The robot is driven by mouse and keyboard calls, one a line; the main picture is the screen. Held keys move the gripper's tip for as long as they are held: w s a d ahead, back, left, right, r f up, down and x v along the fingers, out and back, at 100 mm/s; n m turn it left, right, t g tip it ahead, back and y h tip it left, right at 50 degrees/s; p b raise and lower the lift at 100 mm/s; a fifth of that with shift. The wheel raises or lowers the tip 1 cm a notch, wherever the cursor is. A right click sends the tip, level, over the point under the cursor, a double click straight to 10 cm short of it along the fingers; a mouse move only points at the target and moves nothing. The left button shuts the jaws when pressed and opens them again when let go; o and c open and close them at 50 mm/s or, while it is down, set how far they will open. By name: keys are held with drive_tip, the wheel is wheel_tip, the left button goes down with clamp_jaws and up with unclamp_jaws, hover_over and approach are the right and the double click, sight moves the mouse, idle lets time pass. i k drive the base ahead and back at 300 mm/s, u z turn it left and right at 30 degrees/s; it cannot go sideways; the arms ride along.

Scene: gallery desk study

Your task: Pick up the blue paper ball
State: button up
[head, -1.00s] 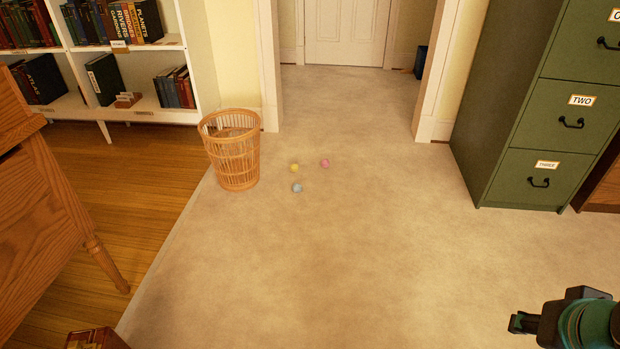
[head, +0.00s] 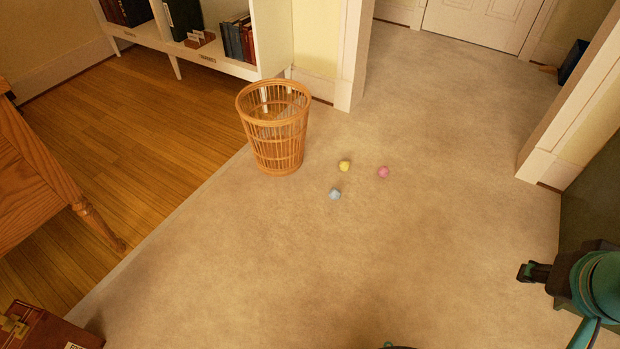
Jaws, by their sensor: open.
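The blue paper ball (head: 335,194) lies on the beige carpet in the head view, right of and in front of the wicker basket. A yellow paper ball (head: 345,166) lies just behind it, and a pink paper ball (head: 383,172) lies to its right. All three are apart from each other. My gripper (head: 524,272) shows at the lower right, beside my teal arm, well away from the balls. It is open with nothing seen in it; its fingers are small and partly hidden in this view.
A wicker wastebasket (head: 274,135) stands upright close left of the balls. A wooden desk leg (head: 98,225) and a brown case (head: 52,328) are at the left. A white bookshelf (head: 237,62) stands behind. The carpet (head: 290,270) in front of the balls is clear.

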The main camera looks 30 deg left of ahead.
sight(335, 194)
drive_tip(key=u, duration=0.9)
drive_tip(key=i, duration=0.95)
drive_tip(key=u, duration=1.25)
drive_tip(key=i, duration=0.2)
drive_tip(key=u, duration=0.1)
